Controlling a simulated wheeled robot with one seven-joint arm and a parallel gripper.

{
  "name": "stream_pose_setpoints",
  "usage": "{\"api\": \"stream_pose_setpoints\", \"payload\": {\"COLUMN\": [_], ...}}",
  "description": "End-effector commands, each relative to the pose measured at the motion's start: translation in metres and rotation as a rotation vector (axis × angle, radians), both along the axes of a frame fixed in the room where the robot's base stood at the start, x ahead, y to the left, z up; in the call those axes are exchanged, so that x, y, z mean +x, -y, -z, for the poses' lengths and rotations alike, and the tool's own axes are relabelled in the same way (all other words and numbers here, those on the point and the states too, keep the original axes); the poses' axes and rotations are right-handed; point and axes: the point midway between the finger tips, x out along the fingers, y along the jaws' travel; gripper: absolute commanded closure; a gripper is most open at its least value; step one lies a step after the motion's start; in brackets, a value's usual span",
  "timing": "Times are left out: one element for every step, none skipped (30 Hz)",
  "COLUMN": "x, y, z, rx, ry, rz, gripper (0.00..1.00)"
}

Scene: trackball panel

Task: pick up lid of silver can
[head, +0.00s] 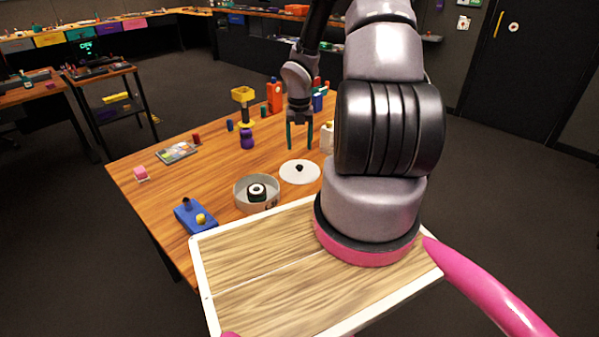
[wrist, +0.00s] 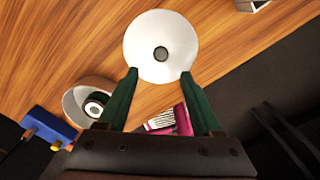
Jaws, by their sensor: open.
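The lid (head: 300,173) is a flat white disc with a small dark knob (head: 299,168) in its middle. It lies on the wooden table beside the silver can (head: 257,196). The can is round, open at the top, with a dark ringed object (head: 257,189) inside. My gripper (head: 300,147) is open and empty above the table, over the far side of the lid. In the wrist view the lid (wrist: 160,46) is beyond the green fingertips (wrist: 160,73), with its knob roughly centred between them. The can (wrist: 88,98) shows at the lower left there.
A blue block with a yellow knob (head: 196,216) stands left of the can. The table's left middle is mostly clear.

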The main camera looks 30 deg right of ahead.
Motion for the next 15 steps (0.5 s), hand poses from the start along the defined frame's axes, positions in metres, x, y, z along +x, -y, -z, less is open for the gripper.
{"api": "stream_pose_setpoints", "payload": {"x": [-0.001,-0.001,-0.001,-0.001,0.000,0.000,0.000,0.000,0.000,0.000,0.000,0.001,0.001,0.002,0.002], "y": [-0.001,-0.001,-0.001,-0.001,-0.001,-0.001,-0.001,0.000,0.000,0.000,0.000,0.000,0.000,0.001,0.001], "z": [0.010,0.014,0.020,0.024,0.026,0.030,0.031,0.033,0.036,0.038,0.041,0.047,0.052,0.057,0.063], "rx": [0.000,0.000,0.000,0.000,0.000,0.000,0.000,0.000,0.000,0.000,0.000,-0.001,-0.001,-0.001,-0.001], "ry": [-0.003,-0.003,-0.003,-0.003,-0.002,-0.001,-0.001,-0.001,-0.002,-0.002,-0.001,-0.002,-0.003,-0.004,-0.004], "rz": [-0.003,-0.002,-0.001,-0.001,0.000,0.001,0.002,0.002,0.002,0.002,0.002,0.001,0.001,0.001,0.001], "gripper": [0.33,0.33,0.33,0.33,0.33,0.33,0.33,0.33,0.33,0.33,0.33,0.33,0.33,0.33,0.33]}}
